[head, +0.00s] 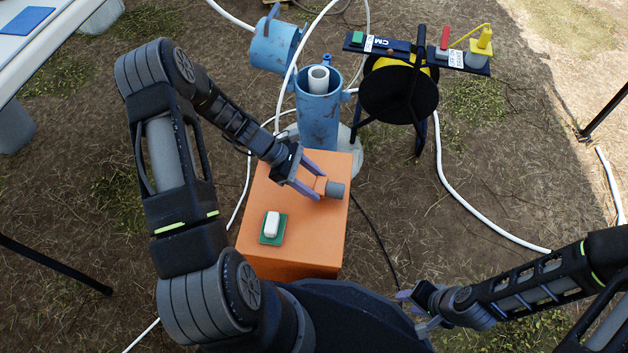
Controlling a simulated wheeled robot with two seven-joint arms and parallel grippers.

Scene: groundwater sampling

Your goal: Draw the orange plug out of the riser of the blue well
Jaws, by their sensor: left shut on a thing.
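The blue well (318,122) stands upright behind the orange box, with its blue lid (272,47) swung open to the left. Its white riser (319,78) stands inside, and its top looks open with no plug in it. My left gripper (317,188) is shut on the orange plug (322,185), whose grey end (335,190) points right. The plug is held over the top of the box, clear of the riser; the gap beneath it is hard to judge. My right gripper (416,310) is low at the right, with fingers apart and empty.
The orange box (290,250) bears a white item (272,224) on a green pad (274,238). A black reel on a stand (400,92) with a labelled bar is right of the well. White hoses run across the ground. A table (20,45) is at upper left.

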